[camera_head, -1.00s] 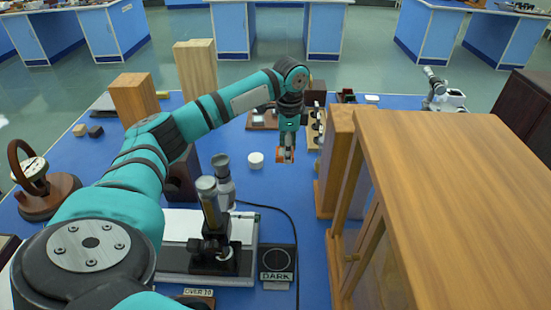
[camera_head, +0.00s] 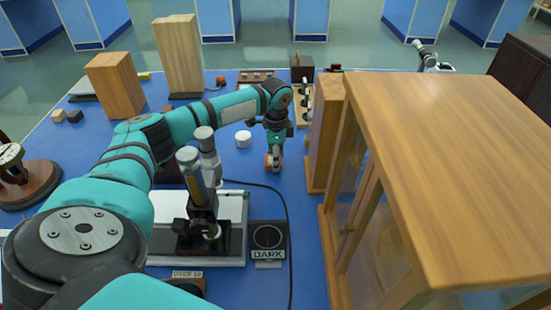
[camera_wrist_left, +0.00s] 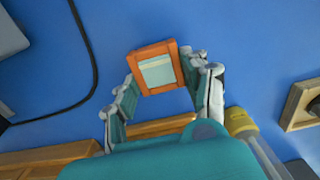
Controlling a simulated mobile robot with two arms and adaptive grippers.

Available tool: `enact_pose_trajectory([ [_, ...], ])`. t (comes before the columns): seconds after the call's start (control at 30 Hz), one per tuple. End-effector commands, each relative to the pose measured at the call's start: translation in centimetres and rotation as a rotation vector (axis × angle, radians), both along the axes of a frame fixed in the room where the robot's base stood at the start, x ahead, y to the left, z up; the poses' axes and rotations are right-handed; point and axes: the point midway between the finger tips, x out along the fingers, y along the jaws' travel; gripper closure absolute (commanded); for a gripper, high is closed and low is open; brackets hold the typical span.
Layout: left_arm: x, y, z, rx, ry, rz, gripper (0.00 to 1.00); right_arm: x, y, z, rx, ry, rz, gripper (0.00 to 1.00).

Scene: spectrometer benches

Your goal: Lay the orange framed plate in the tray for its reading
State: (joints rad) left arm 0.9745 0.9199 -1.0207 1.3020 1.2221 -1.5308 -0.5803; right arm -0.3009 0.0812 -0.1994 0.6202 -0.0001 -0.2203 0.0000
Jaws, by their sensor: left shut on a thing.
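The orange framed plate (camera_wrist_left: 157,68) is a small square with an orange rim and a pale pane. It sits between the fingertips of my left gripper (camera_wrist_left: 160,78) in the left wrist view, and the gripper is shut on it. In the head view my left gripper (camera_head: 273,158) points down with the plate (camera_head: 269,162) at its tip, over the blue bench between the white round pot and the tall wooden block. Blue bench shows around the plate; its height cannot be told. I cannot make out for sure which thing is the tray. My right gripper is not in view.
A large wooden glazed cabinet (camera_head: 450,160) fills the right, with a tall wooden block (camera_head: 325,130) beside it. A microscope-like instrument (camera_head: 200,200) and a DARK sign (camera_head: 268,240) stand nearer. A black cable (camera_head: 285,215) crosses the bench. A white pot (camera_head: 243,139) is left of the gripper.

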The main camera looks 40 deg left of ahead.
Motion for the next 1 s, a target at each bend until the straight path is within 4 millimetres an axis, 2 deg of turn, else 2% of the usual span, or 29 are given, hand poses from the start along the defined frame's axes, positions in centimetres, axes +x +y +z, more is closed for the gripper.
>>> enact_pose_trajectory([
  [0.1,-0.03,0.03,-0.91,0.0,0.0,0.001,0.85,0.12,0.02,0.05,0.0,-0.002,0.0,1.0],
  [0.47,0.0,-0.01,-1.21,0.0,0.0,0.0,0.85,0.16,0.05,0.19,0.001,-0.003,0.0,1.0],
  [0.5,0.02,-0.01,-1.22,0.0,-0.001,0.0,0.5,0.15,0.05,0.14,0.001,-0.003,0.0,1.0],
  [0.63,0.01,0.01,-1.21,0.0,-0.001,0.0,0.33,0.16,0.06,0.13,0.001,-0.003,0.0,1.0],
  [0.67,0.01,0.01,-1.21,0.0,-0.001,0.0,0.3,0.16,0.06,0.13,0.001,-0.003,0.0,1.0],
  [1.0,0.03,0.05,-0.69,0.001,-0.002,0.0,0.3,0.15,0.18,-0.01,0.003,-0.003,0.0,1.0],
])
